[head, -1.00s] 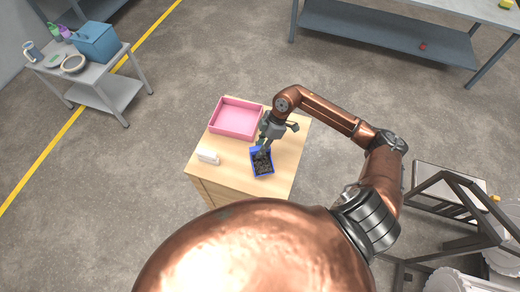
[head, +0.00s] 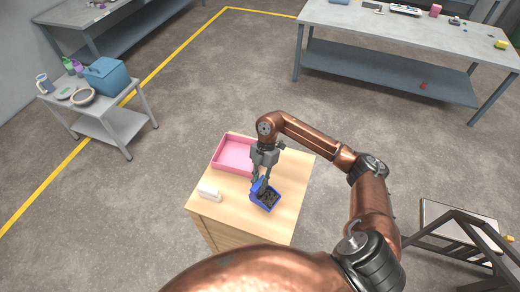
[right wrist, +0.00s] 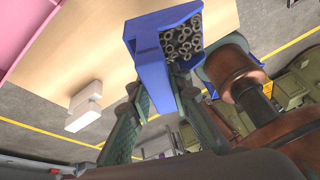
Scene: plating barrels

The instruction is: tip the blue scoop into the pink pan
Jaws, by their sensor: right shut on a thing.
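The blue scoop (head: 267,203) holds several small dark ring-shaped parts and stays roughly level at the right side of the wooden cabinet top. My right gripper (head: 261,181) is shut on the scoop's near-pan end. In the right wrist view the scoop (right wrist: 150,62) shows between the two fingers (right wrist: 166,98), with rings in its tray. I cannot tell whether the scoop touches the top. The pink pan (head: 231,153) lies to the upper left of the scoop, and its visible floor looks empty; my gripper hides its right edge. My left gripper is not in view.
A white block (head: 208,191) lies on the wooden top (head: 285,170), left of the scoop and below the pan. A side table (head: 118,122) with a blue box stands at the left. Grey workbenches stand farther back. Bare floor surrounds the cabinet.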

